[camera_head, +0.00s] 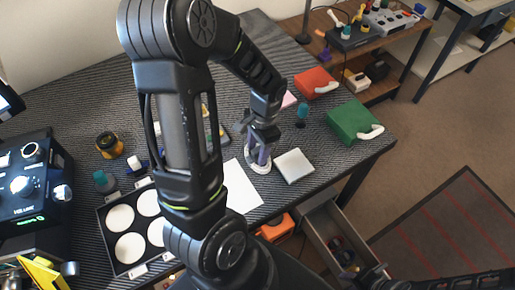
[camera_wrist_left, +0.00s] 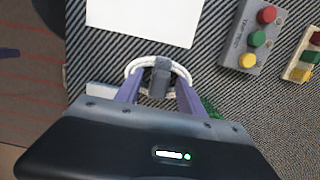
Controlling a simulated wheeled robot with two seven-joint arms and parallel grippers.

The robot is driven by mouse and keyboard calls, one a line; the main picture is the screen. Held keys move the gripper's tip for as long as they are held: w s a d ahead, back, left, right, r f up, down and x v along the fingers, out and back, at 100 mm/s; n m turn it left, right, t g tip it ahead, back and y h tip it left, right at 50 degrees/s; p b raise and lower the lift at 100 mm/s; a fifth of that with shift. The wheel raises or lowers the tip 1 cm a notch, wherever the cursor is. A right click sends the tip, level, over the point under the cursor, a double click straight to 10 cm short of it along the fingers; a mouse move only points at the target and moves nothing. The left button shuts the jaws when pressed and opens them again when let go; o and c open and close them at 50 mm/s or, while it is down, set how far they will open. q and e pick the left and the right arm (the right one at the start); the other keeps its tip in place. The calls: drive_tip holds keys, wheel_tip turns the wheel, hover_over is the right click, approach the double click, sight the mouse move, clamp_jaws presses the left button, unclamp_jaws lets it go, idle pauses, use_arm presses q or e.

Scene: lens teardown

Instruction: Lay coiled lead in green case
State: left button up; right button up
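The coiled lead (camera_head: 258,167) is a white loop lying on the dark ribbed tabletop, with a grey band (camera_wrist_left: 160,77) across it in the left wrist view. My left gripper (camera_head: 262,155) is down over the coil. Its two purple fingers (camera_wrist_left: 160,86) stand apart on either side of the grey band, with gaps visible between band and fingers. The near part of the coil is hidden by the gripper. The green case (camera_head: 352,121) lies closed-looking at the table's right edge, a white handle at its corner. A dark part of my right arm shows at bottom right; its fingers are not clear.
A pale square block (camera_head: 294,165) lies just right of the coil. A red case (camera_head: 316,82) and a teal-topped item (camera_head: 302,112) stand towards the back right. A white sheet (camera_head: 240,187) and a tray with round white pads (camera_head: 101,222) lie left. An open drawer (camera_head: 315,232) juts out below.

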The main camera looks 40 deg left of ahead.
use_arm(q)
drive_tip(key=shift+r, duration=0.25)
drive_tip(key=shift+w+r, duration=0.1)
drive_tip(key=shift+r, duration=0.15)
wheel_tip(320, 180, up, 11)
drive_tip(key=w, duration=0.1)
drive_tip(key=shift+d+r, duration=0.15)
drive_tip(key=shift+d, duration=0.05)
drive_tip(key=shift+o, duration=0.3)
drive_tip(key=shift+w, duration=0.1)
